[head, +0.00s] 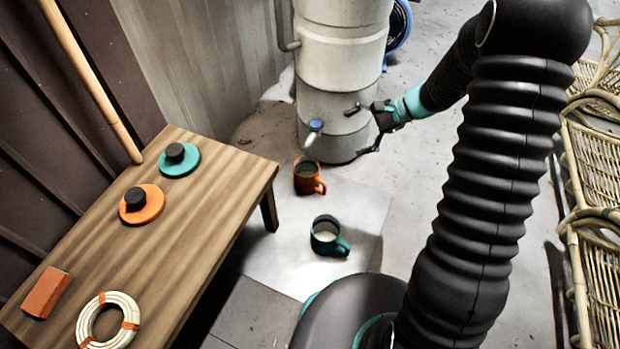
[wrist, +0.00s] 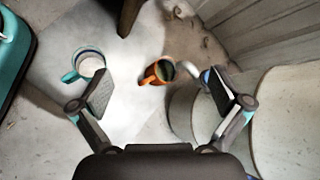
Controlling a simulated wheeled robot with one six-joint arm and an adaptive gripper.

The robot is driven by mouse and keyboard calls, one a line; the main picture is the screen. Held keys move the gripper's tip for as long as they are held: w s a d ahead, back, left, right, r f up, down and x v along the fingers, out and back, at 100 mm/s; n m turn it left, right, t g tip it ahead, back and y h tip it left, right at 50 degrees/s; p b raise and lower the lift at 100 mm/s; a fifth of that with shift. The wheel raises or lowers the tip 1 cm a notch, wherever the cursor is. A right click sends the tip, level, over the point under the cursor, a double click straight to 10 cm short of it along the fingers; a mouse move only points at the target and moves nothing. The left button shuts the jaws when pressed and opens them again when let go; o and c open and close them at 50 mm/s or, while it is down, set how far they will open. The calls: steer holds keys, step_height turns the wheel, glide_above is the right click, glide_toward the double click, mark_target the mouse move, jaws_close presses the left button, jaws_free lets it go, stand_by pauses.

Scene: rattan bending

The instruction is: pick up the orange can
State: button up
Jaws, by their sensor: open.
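The orange can (head: 308,178), a mug-shaped cup with a side handle and a dark inside, stands upright on a pale sheet (head: 355,205) on the floor. In the wrist view the orange can (wrist: 150,75) shows between and beyond my fingertips, apart from both. My gripper (head: 362,130) is open and empty, above and to the right of the can in the head view. In the wrist view my gripper (wrist: 160,90) has its two pads spread wide. A green can (head: 326,237) with pale contents stands nearer on the sheet; it also shows in the wrist view (wrist: 88,65).
A pale cylindrical tank (head: 342,75) with a blue-topped spout (head: 314,126) stands just behind the orange can, close to my gripper. A wooden table (head: 190,225) with discs, a brick and a ring is at left. Rattan chairs (head: 595,165) are at right.

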steer(key=w+f+m+t+y, duration=0.2)
steer(key=w+f+m, duration=0.3)
steer(key=f, duration=0.8)
steer(key=m+t+y+b, duration=0.1)
steer(key=m+t, duration=0.2)
steer(key=m, duration=0.2)
glide_toward(312, 180)
steer(key=w+d+r, duration=0.2)
steer(key=d+r, duration=0.1)
steer(key=d, duration=0.2)
steer(key=x, duration=1.3)
steer(key=shift+s+a, duration=0.15)
steer(key=shift+a, duration=0.2)
steer(key=c, duration=1.4)
steer(key=shift+r, duration=0.1)
steer(key=shift+c, duration=1.1)
